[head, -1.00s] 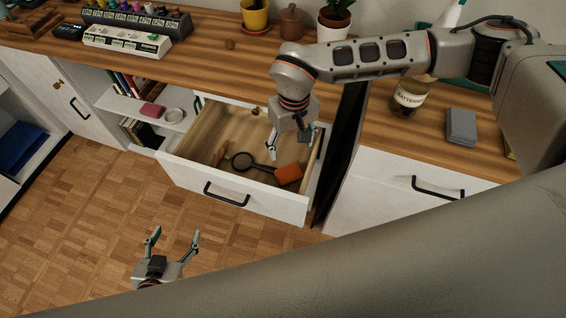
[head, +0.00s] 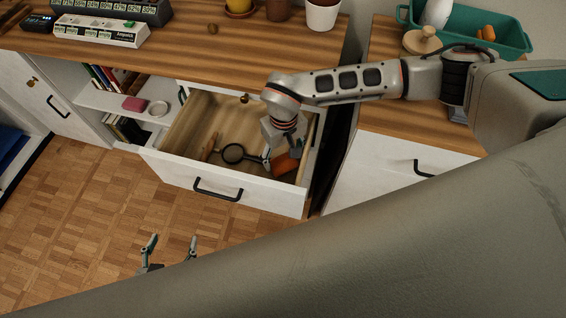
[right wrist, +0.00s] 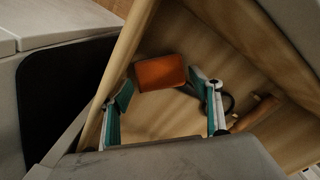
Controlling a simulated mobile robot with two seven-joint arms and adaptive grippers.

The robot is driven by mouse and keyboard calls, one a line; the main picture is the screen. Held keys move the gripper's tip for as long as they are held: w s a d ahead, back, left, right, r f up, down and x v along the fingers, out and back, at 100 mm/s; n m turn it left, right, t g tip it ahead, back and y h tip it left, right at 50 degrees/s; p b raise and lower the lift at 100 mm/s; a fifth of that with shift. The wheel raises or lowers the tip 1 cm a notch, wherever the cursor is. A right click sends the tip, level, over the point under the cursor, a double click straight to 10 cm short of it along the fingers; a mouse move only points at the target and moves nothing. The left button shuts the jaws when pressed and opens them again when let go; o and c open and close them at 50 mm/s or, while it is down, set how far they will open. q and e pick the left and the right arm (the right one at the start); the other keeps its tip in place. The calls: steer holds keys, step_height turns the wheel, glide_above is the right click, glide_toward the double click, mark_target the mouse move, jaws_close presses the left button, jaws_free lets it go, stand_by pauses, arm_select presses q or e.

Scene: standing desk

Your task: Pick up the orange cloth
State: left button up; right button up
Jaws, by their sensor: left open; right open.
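The orange cloth (head: 285,163) lies in the open drawer (head: 232,192), near its right front corner. In the right wrist view the cloth (right wrist: 160,72) is a folded orange block between and just beyond the fingertips. My right gripper (right wrist: 165,88) is open and reaches down into the drawer above the cloth; no grip on it shows. In the head view this gripper (head: 283,158) partly hides the cloth. My left gripper (head: 170,240) is open and empty, in front of the drawer over the floor.
A magnifying glass (head: 233,153) and a brown wooden item (head: 209,147) lie in the drawer left of the cloth. The drawer walls stand close around my right gripper. The floor in front is clear.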

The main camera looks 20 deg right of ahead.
mark_target(284, 163)
step_height(284, 163, down, 4)
steer(key=shift+r, duration=0.15)
steer(key=c, duration=0.7)
steer(key=shift+o, duration=0.2)
steer(key=shift+r, duration=0.15)
